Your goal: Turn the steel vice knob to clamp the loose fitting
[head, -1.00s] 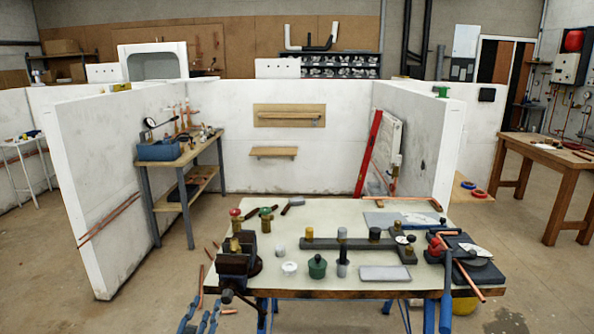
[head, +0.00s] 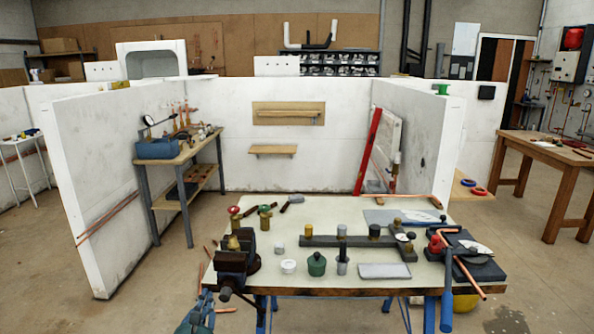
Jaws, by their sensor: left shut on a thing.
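The dark vice (head: 238,265) is fixed at the left front corner of the workbench. A brass fitting (head: 234,243) stands upright in the top of its jaws. The steel vice knob (head: 225,294) is low on the front of the vice. My left gripper (head: 208,298), blue, comes up from the bottom edge beside the knob. It is shut at the knob, and the exact contact is small and partly hidden. My right gripper is not in view.
On the workbench (head: 330,213) stand a green-lidded pot (head: 317,264), a white cup (head: 288,266) and a grey tray (head: 384,271). Red- and green-topped valves stand behind the vice. A pipe bender (head: 465,255) fills the right end. Copper pipes lie on the floor at left.

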